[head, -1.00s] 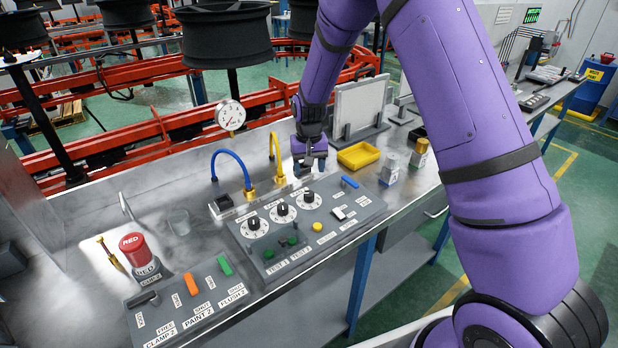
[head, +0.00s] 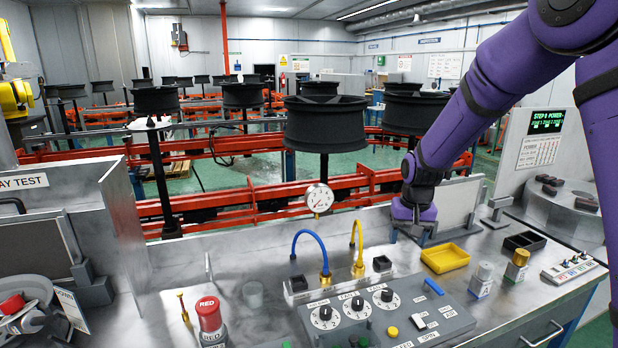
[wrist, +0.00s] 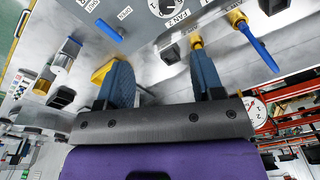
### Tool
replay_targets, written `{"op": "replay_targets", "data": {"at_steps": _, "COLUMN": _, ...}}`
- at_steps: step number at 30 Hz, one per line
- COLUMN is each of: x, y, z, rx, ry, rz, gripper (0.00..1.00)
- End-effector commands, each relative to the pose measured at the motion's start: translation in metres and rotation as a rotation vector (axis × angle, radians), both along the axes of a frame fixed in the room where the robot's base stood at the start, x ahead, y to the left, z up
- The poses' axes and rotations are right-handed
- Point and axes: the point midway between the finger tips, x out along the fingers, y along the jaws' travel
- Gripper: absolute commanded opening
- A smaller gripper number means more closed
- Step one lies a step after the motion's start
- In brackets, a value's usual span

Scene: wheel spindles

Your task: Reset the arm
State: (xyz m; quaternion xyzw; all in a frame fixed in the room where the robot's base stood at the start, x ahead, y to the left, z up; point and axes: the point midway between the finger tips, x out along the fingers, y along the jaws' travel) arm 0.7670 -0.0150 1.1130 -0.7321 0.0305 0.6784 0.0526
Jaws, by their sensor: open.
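My purple arm comes down from the upper right in the head view. My gripper (head: 413,238) hangs over the back of the metal bench, left of and behind the yellow tray. In the wrist view my gripper (wrist: 162,75) has its two blue-grey fingers spread apart, with nothing held between them. The control panel (head: 385,325) with its black dials lies in front of it. A small black block (head: 381,263) stands on the bench between the yellow hose and the yellow tray (head: 445,258).
A blue hose (head: 308,238), a yellow hose (head: 357,245) and a gauge (head: 318,198) rise left of my gripper. An upright plate (head: 460,205) stands close on its right. Red rails (head: 255,222) and black wheels (head: 325,123) are behind the bench.

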Motion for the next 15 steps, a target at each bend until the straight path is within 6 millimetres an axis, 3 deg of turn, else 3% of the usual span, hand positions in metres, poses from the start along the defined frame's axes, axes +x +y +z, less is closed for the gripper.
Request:
{"op": "replay_targets", "data": {"at_steps": 1, "x": -0.009, "y": -0.003, "z": 0.019, "rx": 0.005, "ry": -0.019, "rz": 0.003, "gripper": 0.61}}
{"op": "replay_targets", "data": {"at_steps": 6, "x": -0.044, "y": -0.012, "z": 0.070, "rx": 0.012, "ry": -0.066, "rz": 0.017, "gripper": 0.61}}
{"op": "replay_targets", "data": {"at_steps": 15, "x": -0.116, "y": -0.028, "z": 0.141, "rx": 0.015, "ry": -0.153, "rz": 0.042, "gripper": 0.61}}
